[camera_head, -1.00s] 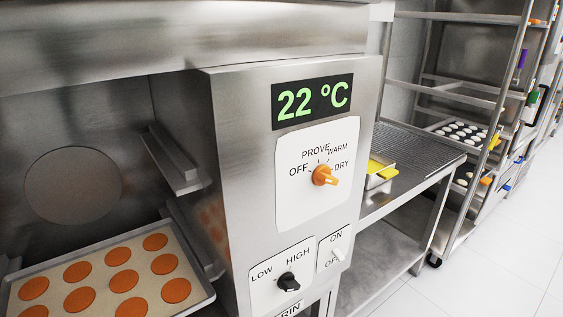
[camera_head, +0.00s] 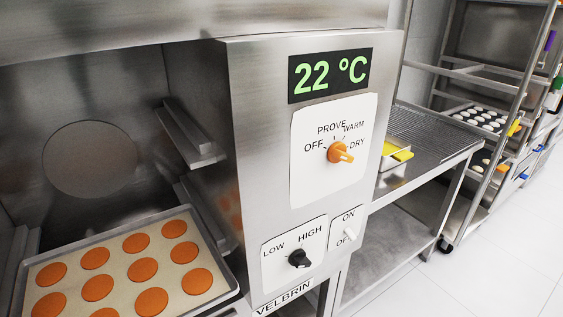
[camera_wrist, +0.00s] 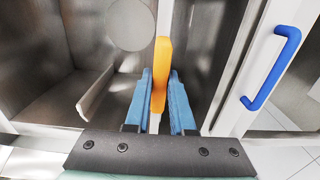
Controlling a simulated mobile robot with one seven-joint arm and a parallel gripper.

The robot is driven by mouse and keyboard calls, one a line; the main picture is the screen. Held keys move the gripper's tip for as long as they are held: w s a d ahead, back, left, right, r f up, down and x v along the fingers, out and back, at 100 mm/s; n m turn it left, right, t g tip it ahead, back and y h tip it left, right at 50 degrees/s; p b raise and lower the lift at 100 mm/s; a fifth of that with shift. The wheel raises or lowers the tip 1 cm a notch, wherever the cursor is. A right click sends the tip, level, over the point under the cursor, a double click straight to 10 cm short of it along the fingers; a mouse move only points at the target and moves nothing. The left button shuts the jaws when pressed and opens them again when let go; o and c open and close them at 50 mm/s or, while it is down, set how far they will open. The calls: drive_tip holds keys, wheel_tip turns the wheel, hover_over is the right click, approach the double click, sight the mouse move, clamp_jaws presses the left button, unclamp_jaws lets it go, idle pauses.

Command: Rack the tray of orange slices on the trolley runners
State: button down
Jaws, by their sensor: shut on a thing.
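The tray of orange slices (camera_head: 226,298) sits low inside the steel cabinet at the left of the head view; its near part is cut off by the frame. Round orange slices lie in rows on its pale mat. The trolley (camera_head: 477,166), a tall metal rack with runners and castors, stands at the far right. My gripper (camera_wrist: 159,98) shows only in the wrist view. Its blue fingers are shut on an upright orange bar (camera_wrist: 161,62). I cannot tell what the bar belongs to. The tray is not recognisable in the wrist view.
A control panel (camera_head: 268,190) reading 22 °C, with an orange knob (camera_head: 340,153), stands beside the cabinet opening. A wire-topped steel table (camera_head: 425,140) holds a yellow-topped container (camera_head: 397,152). A blue handle (camera_wrist: 272,70) is at the right of the wrist view. White floor lies clear at right.

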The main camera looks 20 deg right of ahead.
drive_tip(key=shift+s+d+r, duration=0.1)
drive_tip(key=shift+s, duration=0.4)
drive_tip(key=shift+b+v, duration=0.7)
drive_tip(key=shift+v, duration=1.55)
drive_tip(key=shift+b+v, duration=0.95)
drive_tip(key=shift+v, duration=1.35)
